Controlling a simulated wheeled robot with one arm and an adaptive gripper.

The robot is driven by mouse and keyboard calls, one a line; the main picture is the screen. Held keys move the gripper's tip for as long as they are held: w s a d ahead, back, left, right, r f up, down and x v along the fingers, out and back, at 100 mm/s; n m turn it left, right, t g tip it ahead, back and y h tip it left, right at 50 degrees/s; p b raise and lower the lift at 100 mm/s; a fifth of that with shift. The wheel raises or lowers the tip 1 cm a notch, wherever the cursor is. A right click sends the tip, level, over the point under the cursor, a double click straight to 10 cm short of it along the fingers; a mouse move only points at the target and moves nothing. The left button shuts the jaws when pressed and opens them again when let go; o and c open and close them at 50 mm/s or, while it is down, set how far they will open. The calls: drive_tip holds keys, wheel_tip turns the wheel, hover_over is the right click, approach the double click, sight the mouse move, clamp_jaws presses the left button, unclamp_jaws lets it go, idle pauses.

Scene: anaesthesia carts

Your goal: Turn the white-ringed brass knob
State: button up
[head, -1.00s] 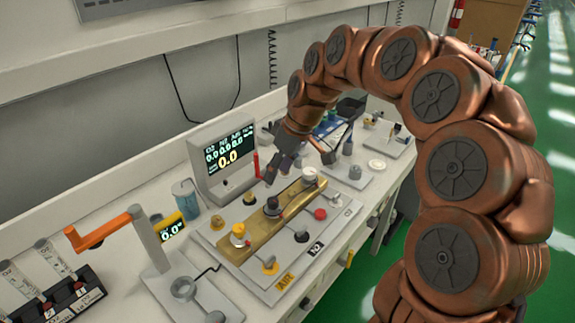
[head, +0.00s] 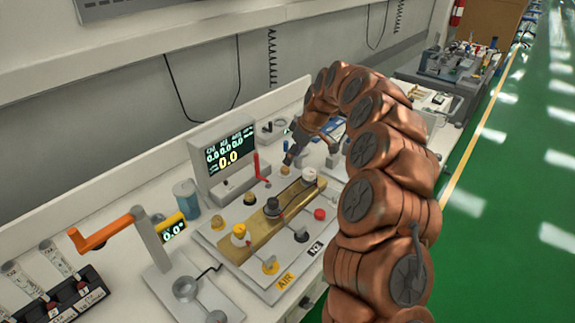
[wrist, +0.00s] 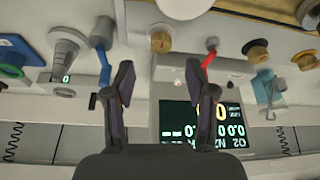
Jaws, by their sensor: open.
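A small brass knob (head: 284,170) stands at the back right of the panel, right of the red lever. In the wrist view the same brass knob (wrist: 160,41) shows beyond the fingertips, roughly centred between them, with what looks like a pale ring around its base. My gripper (head: 291,157) hangs just behind and above it, apart from it. In the wrist view my gripper (wrist: 158,76) is open, with nothing between its fingers. Two similar brass knobs (head: 250,198) (head: 217,222) sit further left; the nearer one in the wrist view (wrist: 255,50) has a dark ring.
A red lever (wrist: 209,58) rises close to my right finger in the wrist view. The display (head: 222,157) stands behind the panel. A brass plate (head: 262,222) carries taller black, white and yellow knobs. An orange-handled crank (head: 105,231) is at left.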

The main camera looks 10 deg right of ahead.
sight(286, 169)
drive_tip(key=p+x, duration=0.1)
drive_tip(key=x, duration=0.5)
drive_tip(key=shift+s+p, duration=0.1)
drive_tip(key=shift+p, duration=0.25)
clamp_jaws()
